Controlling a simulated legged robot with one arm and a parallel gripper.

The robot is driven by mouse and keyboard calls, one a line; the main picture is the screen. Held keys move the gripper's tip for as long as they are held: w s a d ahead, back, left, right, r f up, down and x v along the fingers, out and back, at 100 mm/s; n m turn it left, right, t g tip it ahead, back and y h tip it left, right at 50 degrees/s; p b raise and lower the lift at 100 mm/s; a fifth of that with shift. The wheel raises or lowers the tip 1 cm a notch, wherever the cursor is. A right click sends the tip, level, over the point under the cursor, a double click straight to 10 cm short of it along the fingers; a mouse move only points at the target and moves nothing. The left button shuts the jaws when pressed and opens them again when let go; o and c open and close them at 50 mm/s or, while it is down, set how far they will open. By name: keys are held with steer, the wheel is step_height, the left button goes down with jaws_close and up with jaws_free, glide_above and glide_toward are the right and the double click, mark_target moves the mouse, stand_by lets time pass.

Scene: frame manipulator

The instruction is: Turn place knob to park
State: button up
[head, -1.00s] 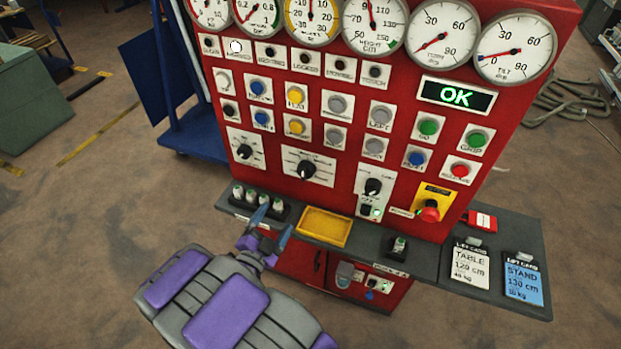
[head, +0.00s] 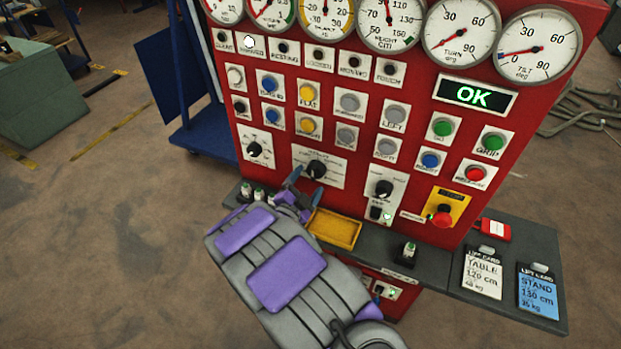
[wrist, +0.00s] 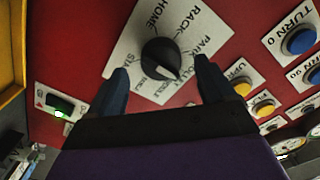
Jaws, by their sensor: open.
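The place knob (head: 316,169) is a black knob on a wide white plate in the lower part of the red panel. In the wrist view the same knob (wrist: 161,58) is ringed by labels including HOME, RACK and PARK. Its white mark points down and slightly right there, away from HOME; the label at the mark is hard to read. My gripper (head: 306,187) is just below the knob in the head view. In the wrist view its open fingers (wrist: 162,78) lie on either side of the knob's lower part, with gaps; contact is not visible.
A yellow tray (head: 335,228) and a grey shelf (head: 445,262) lie below the knob. Another black knob (head: 254,149) is to the left and one (head: 384,188) to the right. Yellow buttons (head: 308,124) sit above. A red emergency button (head: 441,215) is further right.

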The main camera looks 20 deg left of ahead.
mark_target(312, 176)
steer(key=shift+w+d, duration=0.15)
steer(key=shift+w, duration=1.4)
steer(key=shift+c, duration=0.3)
steer(key=c, duration=1)
steer(key=n+p, duration=0.2)
steer(key=p, duration=0.1)
steer(key=shift+r, duration=0.2)
steer(key=n+p, duration=0.2)
steer(key=p, duration=0.1)
steer(key=n+p, duration=0.4)
steer(key=shift+f+n, duration=0.1)
steer(key=shift+n, duration=0.2)
